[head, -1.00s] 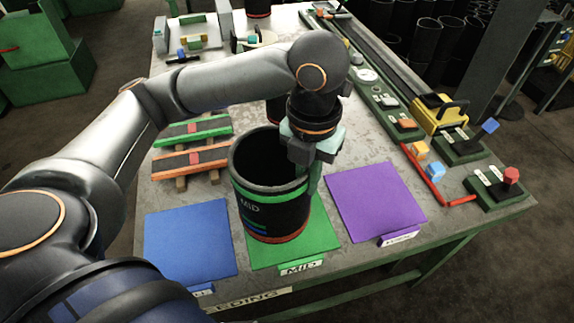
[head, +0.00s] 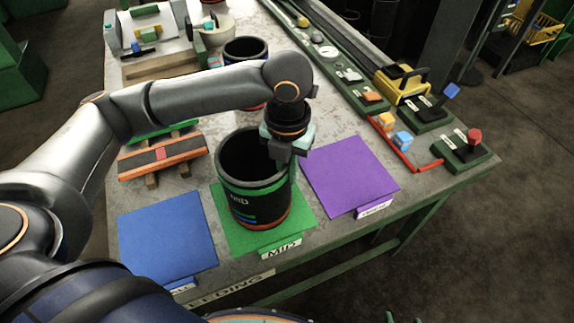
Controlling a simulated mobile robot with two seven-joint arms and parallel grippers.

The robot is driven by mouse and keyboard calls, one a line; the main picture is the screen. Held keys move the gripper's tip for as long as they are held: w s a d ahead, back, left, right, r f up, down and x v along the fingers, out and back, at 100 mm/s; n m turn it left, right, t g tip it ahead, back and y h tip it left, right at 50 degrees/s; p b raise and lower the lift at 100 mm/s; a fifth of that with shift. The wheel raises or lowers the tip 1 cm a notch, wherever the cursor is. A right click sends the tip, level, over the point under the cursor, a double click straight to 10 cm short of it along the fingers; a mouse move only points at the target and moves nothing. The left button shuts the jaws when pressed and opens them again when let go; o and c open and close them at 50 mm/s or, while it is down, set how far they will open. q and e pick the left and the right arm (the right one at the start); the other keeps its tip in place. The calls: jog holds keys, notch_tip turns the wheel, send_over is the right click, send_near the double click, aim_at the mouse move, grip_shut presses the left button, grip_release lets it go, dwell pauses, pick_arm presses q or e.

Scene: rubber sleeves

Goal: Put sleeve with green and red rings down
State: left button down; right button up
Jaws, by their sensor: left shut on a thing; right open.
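The sleeve with green and red rings (head: 240,190) is a black open-topped cylinder marked MID. It has a green band, short blue stripes and a red-orange ring at its base. It is upright over the green mat (head: 303,218), its base at or very close to the mat; I cannot tell if it touches. My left gripper (head: 289,165) is shut on the right side of its wall at the rim. My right gripper (head: 404,318) shows only as two separated green fingertips at the bottom edge, open and empty.
A blue mat (head: 165,240) lies left of the green one and a purple mat (head: 350,175) right. A second black sleeve (head: 246,46) stands behind my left arm. An orange slatted rack (head: 163,155) is at left. Blocks and a red-knobbed control box (head: 466,150) line the right edge.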

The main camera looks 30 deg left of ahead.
pick_arm(q)
jog(key=c, duration=1.4)
grip_release()
jog(key=shift+f, duration=0.15)
jog(key=o, duration=0.4)
jog(key=shift+o, duration=0.2)
notch_tip(320, 180, up, 12)
jog(key=shift+r+p, duration=0.2)
jog(key=shift+p, duration=0.55)
